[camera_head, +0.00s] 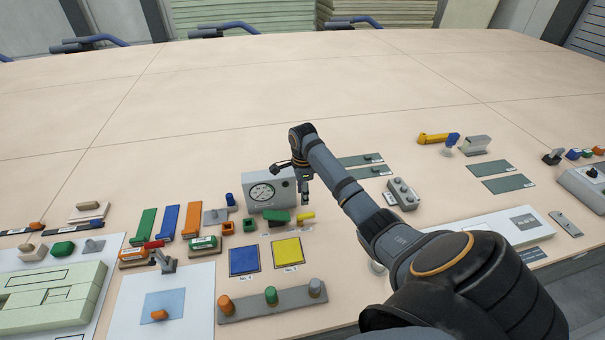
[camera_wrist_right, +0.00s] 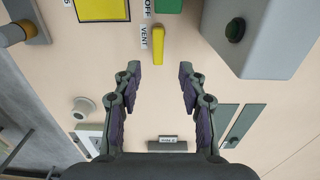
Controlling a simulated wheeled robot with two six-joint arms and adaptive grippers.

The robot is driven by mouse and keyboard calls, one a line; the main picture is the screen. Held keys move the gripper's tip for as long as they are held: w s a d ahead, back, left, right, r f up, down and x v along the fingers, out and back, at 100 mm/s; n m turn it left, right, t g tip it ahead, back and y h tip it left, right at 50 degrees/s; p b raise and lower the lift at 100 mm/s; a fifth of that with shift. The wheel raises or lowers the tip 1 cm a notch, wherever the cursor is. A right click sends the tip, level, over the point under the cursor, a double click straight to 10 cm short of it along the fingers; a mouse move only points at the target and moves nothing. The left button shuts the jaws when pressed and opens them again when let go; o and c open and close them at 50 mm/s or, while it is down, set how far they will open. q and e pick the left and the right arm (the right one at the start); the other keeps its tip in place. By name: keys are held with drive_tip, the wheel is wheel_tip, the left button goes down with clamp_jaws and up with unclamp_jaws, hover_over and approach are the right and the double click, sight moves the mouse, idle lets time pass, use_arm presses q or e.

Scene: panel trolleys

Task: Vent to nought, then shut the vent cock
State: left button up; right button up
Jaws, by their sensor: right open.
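The grey gauge box (camera_head: 284,201) stands on the table in the head view, with a round white dial (camera_head: 262,192) on its front. The needle is too small to read. The box also shows at the upper right of the wrist view (camera_wrist_right: 275,50), with a dark round button on it. The yellow vent cock lever (camera_head: 306,216) lies in front of the box. In the wrist view the lever (camera_wrist_right: 157,45) is beside a VENT label. My right gripper (camera_wrist_right: 158,68) is open, its fingertips either side of the lever's near end and apart from it. My left gripper is out of view.
A green part (camera_head: 277,216) sits left of the lever. Blue (camera_head: 244,261) and yellow (camera_head: 287,252) squares lie in front. A grey bar with coloured knobs (camera_head: 271,304) is nearer. A grey block (camera_head: 403,194) stands to the right. The table behind is clear.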

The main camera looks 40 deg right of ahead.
sight(303, 215)
drive_tip(key=f, duration=0.4)
drive_tip(key=shift+s+a, duration=0.25)
drive_tip(key=shift+s, duration=0.05)
drive_tip(key=f, duration=0.3)
drive_tip(key=shift+w+d+f, duration=0.2)
drive_tip(key=shift+f, duration=1.1)
drive_tip(key=shift+s+a+f, duration=0.1)
drive_tip(key=shift+f, duration=0.25)
drive_tip(key=c, duration=0.5)
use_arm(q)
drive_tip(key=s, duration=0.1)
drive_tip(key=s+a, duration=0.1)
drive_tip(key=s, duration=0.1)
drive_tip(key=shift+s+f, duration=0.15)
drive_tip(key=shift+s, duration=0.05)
use_arm(e)
clamp_jaws()
